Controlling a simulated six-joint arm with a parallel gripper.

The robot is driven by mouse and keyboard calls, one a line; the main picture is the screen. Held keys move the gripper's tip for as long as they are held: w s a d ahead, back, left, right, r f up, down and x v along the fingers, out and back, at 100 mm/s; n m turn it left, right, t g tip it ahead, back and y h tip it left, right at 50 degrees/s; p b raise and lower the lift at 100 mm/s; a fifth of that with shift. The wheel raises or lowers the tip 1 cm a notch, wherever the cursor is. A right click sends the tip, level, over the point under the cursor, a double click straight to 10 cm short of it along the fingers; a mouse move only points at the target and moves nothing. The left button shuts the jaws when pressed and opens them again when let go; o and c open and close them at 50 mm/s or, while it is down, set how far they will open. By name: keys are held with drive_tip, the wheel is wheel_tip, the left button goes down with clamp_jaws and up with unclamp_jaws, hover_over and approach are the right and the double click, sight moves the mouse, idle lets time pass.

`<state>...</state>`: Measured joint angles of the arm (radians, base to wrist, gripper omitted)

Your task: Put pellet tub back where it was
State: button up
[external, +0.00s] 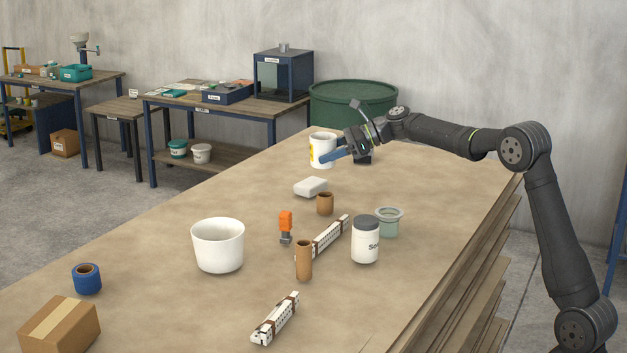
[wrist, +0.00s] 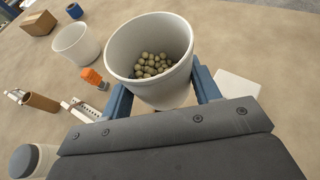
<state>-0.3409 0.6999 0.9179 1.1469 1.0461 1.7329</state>
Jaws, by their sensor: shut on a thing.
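The pellet tub (external: 321,147) is a white tub with a yellow label, at the far end of the table in the external view. In the wrist view the tub (wrist: 128,58) is open at the top and holds several olive-coloured pellets (wrist: 153,65). My gripper (external: 331,156) is shut on it, with a blue finger on either side of its wall. The tub looks close to upright. I cannot tell whether its base touches the table or hangs just above it.
A white block (external: 311,187) and a brown cylinder (external: 325,203) are nearest the tub. An empty-looking white bucket (external: 218,247), an orange-handled tool (external: 286,224), a lidded jar (external: 365,243), a blue tape roll (external: 87,280) and a carton (external: 52,327) stand nearer. The table's left middle is clear.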

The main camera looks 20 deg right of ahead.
drive_tip(key=s+a+f+n+g, duration=0.2)
drive_tip(key=s+a+g, duration=0.1)
drive_tip(key=a, duration=0.4)
hover_over(266, 226)
wheel_tip(266, 226, down, 6)
drive_tip(key=shift+w+f, duration=0.1)
drive_tip(key=shift+f, duration=2.1)
drive_tip(key=o, duration=1)
drive_tip(key=shift+f, duration=0.15)
drive_tip(key=shift+d+r, duration=0.15)
drive_tip(key=shift+r, duration=0.15)
drive_tip(key=v, duration=1.1)
drive_tip(key=shift+d, duration=0.3)
